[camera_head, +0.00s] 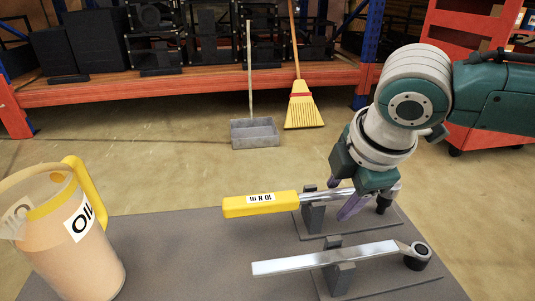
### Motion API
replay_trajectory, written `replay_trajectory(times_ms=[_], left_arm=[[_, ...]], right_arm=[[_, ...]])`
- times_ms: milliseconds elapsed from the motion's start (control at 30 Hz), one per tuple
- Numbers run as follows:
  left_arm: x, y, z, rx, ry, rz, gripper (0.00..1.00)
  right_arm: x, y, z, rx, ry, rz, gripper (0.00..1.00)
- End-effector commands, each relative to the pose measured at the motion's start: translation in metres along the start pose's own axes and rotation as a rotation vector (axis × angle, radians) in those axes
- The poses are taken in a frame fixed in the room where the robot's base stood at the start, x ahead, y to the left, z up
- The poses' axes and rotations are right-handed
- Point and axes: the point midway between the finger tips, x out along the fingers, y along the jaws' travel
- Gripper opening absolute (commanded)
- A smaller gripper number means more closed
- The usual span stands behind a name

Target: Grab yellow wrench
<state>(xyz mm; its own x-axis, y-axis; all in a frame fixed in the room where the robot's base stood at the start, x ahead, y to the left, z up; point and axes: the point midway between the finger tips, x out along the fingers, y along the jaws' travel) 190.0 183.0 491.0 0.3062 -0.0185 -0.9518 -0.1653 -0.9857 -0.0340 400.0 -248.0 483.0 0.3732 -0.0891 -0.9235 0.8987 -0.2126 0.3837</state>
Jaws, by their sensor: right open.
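The yellow wrench (262,204) has a long yellow handle with a white label and a metal shaft. It rests across an upright grey holder (313,219) on the table, its handle pointing left. My right gripper (352,205) comes from the upper right and is at the wrench's shaft, its purple fingers pointing down and left. The fingers overlap the shaft in the picture; I cannot tell whether they touch it. The gripper is open. The wrench's right end is partly hidden behind the gripper. My left gripper is not in view.
A silver wrench (300,262) lies in front on a second holder (340,278). An oil jug (85,255) with a yellow handle stands at the table's left. A dustpan (254,133) and broom (303,108) are on the floor behind. The table (175,250) is bare between jug and wrenches.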

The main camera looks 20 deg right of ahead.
Motion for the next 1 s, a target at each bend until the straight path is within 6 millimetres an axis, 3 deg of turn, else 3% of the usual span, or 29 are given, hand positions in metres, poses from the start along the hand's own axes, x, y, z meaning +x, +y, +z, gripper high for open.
replay_trajectory(times_ms=[67,533,1000], left_arm=[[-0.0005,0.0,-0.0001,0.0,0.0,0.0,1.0],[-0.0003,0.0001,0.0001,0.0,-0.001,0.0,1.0],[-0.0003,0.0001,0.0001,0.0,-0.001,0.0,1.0]], right_arm=[[-0.0005,0.0001,-0.0001,0.0,0.0,0.0,0.54],[-0.0005,-0.0001,0.0,0.0,0.0,0.0,0.01],[-0.0004,-0.0003,0.0001,0.0,-0.001,-0.001,0.0]])
